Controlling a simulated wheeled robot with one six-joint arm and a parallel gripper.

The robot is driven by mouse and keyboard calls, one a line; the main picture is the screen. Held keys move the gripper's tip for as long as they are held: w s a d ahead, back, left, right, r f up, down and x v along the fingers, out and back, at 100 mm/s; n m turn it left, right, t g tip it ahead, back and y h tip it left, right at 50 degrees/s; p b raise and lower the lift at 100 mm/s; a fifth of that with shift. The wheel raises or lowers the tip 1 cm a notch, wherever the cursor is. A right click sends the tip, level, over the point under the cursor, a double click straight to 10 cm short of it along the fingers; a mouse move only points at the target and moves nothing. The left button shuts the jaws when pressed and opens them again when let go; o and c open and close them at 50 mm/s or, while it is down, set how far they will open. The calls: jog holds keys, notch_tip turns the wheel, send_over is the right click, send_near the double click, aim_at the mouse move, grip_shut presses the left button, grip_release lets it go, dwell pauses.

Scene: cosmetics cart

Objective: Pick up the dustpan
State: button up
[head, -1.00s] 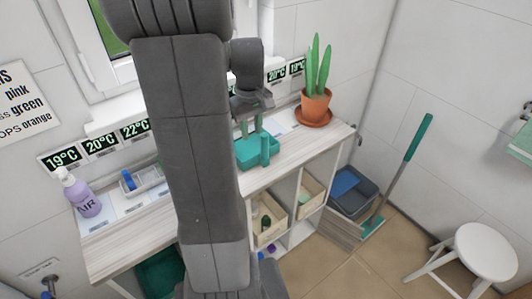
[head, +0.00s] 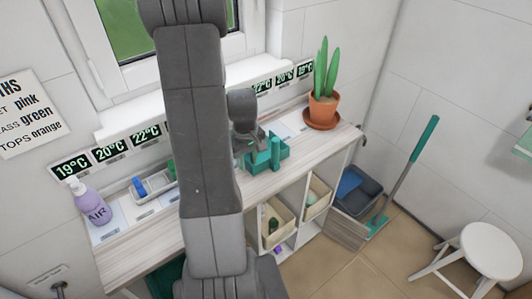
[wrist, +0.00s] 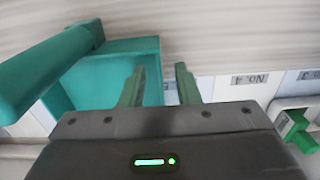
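The dustpan (head: 283,153) is teal, with a shallow pan and a thick handle, and rests on the cart's wooden top. In the wrist view its pan (wrist: 88,84) lies at left of centre and its handle (wrist: 45,72) runs along the left. My gripper (head: 250,157) is at the dustpan's left side. In the wrist view the left finger overlaps the pan and the right finger is past the pan's right edge. Whether they touch it cannot be told.
A potted cactus (head: 323,108) stands behind right of the dustpan. A lotion bottle (head: 90,203) and a small tray (head: 150,188) are on the left. A broom (head: 402,178), a grey bin (head: 362,200) and a white stool (head: 485,252) stand on the floor at right.

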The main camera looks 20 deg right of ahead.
jog(key=shift+f, duration=0.65)
jog(key=shift+c, duration=0.2)
grip_shut()
